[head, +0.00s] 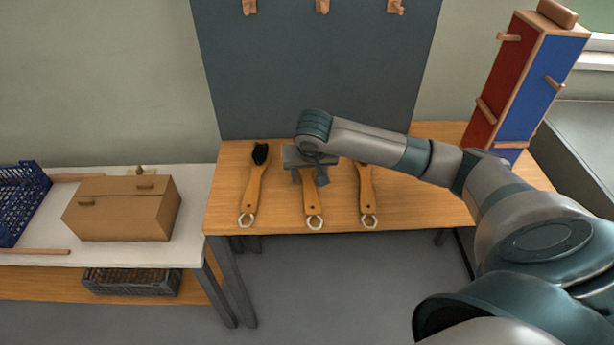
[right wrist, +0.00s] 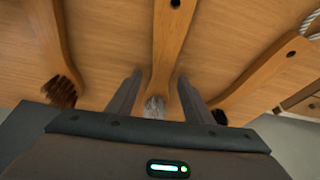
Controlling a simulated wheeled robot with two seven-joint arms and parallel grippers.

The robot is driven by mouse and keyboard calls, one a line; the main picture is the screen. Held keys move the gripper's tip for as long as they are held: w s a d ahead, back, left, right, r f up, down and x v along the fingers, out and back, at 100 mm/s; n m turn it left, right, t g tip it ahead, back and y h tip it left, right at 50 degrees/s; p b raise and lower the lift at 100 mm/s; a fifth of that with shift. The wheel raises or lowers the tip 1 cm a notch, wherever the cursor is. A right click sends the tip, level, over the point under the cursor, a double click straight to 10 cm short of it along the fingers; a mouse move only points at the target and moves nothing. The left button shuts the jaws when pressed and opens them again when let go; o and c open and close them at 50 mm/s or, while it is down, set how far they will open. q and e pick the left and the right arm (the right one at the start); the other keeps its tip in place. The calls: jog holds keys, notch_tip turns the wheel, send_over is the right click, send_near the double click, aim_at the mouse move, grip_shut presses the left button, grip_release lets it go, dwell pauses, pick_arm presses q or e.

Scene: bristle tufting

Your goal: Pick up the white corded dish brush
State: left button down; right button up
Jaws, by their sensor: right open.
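Three wooden brushes lie side by side on the wooden table (head: 430,210), each with a whitish cord loop at the near end. The middle brush (head: 312,203) has pale grey-white bristles in the right wrist view (right wrist: 155,107); my gripper hides its head in the head view. The left brush (head: 254,185) has black bristles. The right brush (head: 366,190) has dark brown bristles in the right wrist view (right wrist: 60,90). My right gripper (head: 309,181) is open over the middle brush, its fingers (right wrist: 159,85) on either side of the neck. I cannot tell if they touch it. My left gripper is out of view.
A grey panel with wooden pegs (head: 322,6) stands behind the table. A red and blue block tower (head: 527,85) stands at the right. A cardboard-brown box (head: 122,215) and a blue crate (head: 20,200) sit on a white table at the left.

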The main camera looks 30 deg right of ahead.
aim_at(307, 179)
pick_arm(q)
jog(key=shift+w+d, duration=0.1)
pick_arm(e)
jog(key=c, duration=1.2)
jog(key=shift+o, duration=0.2)
